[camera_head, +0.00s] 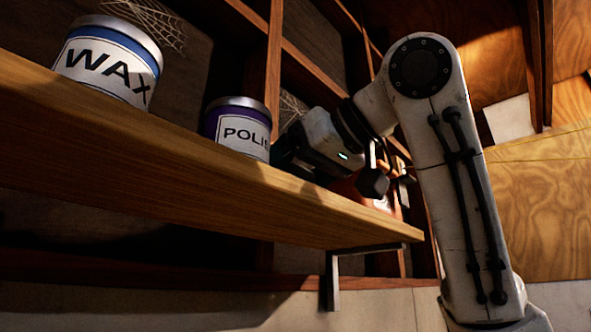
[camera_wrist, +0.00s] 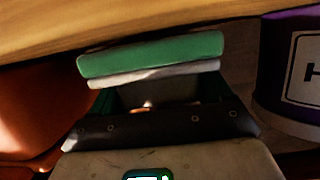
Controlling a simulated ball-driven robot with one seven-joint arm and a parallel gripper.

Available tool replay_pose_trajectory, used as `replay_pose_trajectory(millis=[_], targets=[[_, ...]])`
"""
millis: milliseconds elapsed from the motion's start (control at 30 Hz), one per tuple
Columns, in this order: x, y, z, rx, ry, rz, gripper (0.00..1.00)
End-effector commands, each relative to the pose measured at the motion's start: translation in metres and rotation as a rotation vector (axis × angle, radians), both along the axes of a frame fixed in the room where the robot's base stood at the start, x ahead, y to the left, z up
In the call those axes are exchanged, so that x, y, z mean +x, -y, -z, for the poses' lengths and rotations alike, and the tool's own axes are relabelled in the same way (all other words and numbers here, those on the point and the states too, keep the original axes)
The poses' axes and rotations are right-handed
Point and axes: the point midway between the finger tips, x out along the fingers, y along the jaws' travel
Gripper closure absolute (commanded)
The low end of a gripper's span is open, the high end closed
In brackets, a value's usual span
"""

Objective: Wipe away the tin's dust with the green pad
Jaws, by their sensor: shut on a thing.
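My gripper (camera_head: 286,154) is beside the purple tin lettered "POLI…" (camera_head: 240,128), at its right, over the wooden shelf. In the wrist view my gripper (camera_wrist: 155,95) is shut on the green pad (camera_wrist: 150,53), which has a pale layer along one side. The pad is hidden in the head view. The purple tin also shows at the right of the wrist view (camera_wrist: 272,75), apart from the pad, with part of its white label. A white tin lettered "WAX" with a blue band (camera_head: 112,62) stands further left. I cannot make out dust on either tin.
The wooden shelf (camera_head: 150,165) slopes across the head view, with a metal bracket (camera_head: 333,280) under its right end. An orange-red object (camera_wrist: 38,100) is close on the other side of my gripper. Cobwebs (camera_head: 155,22) hang behind the tins.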

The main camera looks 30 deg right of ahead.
Motion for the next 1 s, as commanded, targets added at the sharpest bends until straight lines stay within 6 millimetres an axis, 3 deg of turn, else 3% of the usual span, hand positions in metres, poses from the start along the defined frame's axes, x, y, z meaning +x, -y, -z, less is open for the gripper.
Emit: replay_pose_trajectory(millis=[633, 1000], targets=[[0.034, -0.011, 0.002, 0.002, 0.000, -0.002, 0.57], [0.043, 0.014, 0.001, 0.002, -0.003, 0.003, 0.57]])
